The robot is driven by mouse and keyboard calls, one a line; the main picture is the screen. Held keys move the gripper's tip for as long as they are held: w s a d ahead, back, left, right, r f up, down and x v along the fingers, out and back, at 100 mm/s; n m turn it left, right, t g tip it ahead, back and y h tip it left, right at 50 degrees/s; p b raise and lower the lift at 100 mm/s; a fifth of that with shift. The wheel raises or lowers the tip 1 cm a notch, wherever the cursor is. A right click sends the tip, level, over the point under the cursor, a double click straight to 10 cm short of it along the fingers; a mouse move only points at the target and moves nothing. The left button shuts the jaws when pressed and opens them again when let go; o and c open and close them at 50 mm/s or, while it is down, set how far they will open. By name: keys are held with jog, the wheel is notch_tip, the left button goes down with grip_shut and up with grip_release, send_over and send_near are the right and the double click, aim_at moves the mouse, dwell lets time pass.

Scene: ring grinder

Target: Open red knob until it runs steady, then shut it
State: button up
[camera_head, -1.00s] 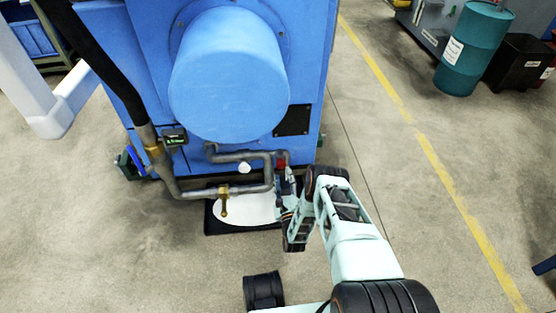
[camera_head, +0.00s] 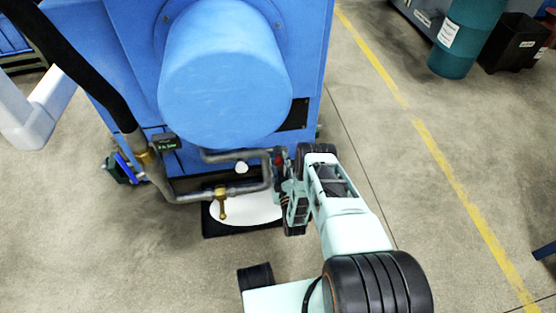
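The red knob (camera_head: 278,158) shows as a small red patch at the right end of the grey pipe (camera_head: 236,156), under the blue machine's round drum. My gripper (camera_head: 283,180) is right at the knob, just below and to its right in the picture, and partly covers it. Whether the fingers touch the knob, and how far they are open, is too small and hidden to tell. A small dark display with green text (camera_head: 164,142) sits by the hose; its reading is not legible. No flow is visible at the pipe.
The blue machine (camera_head: 225,80) fills the upper middle. A brass-handled valve (camera_head: 222,203) hangs on the lower pipe over a white round surface (camera_head: 258,211) on a black tray (camera_head: 215,229). A black hose (camera_head: 85,75) runs at left. The floor at right is clear up to a teal drum (camera_head: 465,38).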

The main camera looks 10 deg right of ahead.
jog(key=shift+c, duration=0.5)
jog(key=c, duration=0.8)
jog(key=shift+n, duration=0.3)
jog(key=n, duration=2)
jog(key=shift+n, duration=0.3)
